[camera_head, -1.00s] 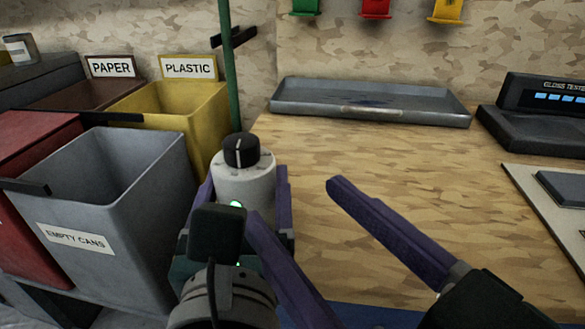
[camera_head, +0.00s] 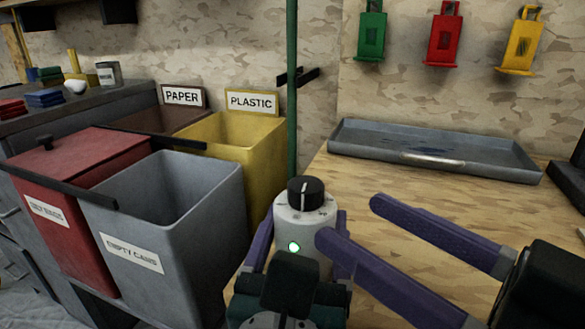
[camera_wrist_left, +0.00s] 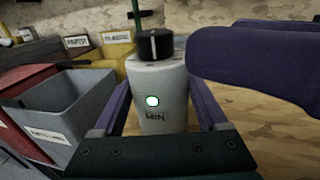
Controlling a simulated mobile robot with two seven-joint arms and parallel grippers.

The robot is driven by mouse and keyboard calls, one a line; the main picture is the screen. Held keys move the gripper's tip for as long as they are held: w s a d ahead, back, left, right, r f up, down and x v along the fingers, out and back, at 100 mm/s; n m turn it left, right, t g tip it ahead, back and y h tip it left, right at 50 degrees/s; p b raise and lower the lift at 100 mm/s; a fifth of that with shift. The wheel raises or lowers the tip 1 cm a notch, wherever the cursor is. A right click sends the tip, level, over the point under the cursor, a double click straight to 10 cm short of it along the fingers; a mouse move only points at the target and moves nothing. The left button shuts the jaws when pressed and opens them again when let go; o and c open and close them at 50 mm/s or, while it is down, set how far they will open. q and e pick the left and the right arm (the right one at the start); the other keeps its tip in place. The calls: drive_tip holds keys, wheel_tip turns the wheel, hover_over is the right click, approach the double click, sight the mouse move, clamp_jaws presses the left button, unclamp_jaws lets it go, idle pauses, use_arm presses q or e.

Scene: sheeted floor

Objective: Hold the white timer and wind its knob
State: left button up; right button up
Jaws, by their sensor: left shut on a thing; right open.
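The white timer (camera_head: 304,222) is a white cylinder with a black knob (camera_head: 306,193) on top, a white line on the knob and a lit green light on its side. My left gripper (camera_head: 302,240) is shut on the timer's body and holds it upright. The timer also shows in the left wrist view (camera_wrist_left: 158,95), with its knob (camera_wrist_left: 155,44) clear of the left fingers. My right gripper (camera_head: 347,220) is open. Its two purple fingers point left, one passing in front of the timer's right side below the knob and one to the right of it. They are not closed on the knob.
A grey bin marked EMPTY CANS (camera_head: 160,225), a red bin (camera_head: 75,190) and a yellow PLASTIC bin (camera_head: 262,150) stand at the left. A green pole (camera_head: 292,90) rises behind the timer. A grey tray (camera_head: 440,165) lies on the wooden table (camera_head: 400,190).

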sight(293, 182)
drive_tip(key=shift+n+g, duration=0.3)
drive_tip(key=shift+n, duration=0.1)
drive_tip(key=x, duration=1.1)
drive_tip(key=shift+w+d, duration=0.15)
drive_tip(key=shift+w, duration=0.45)
clamp_jaws()
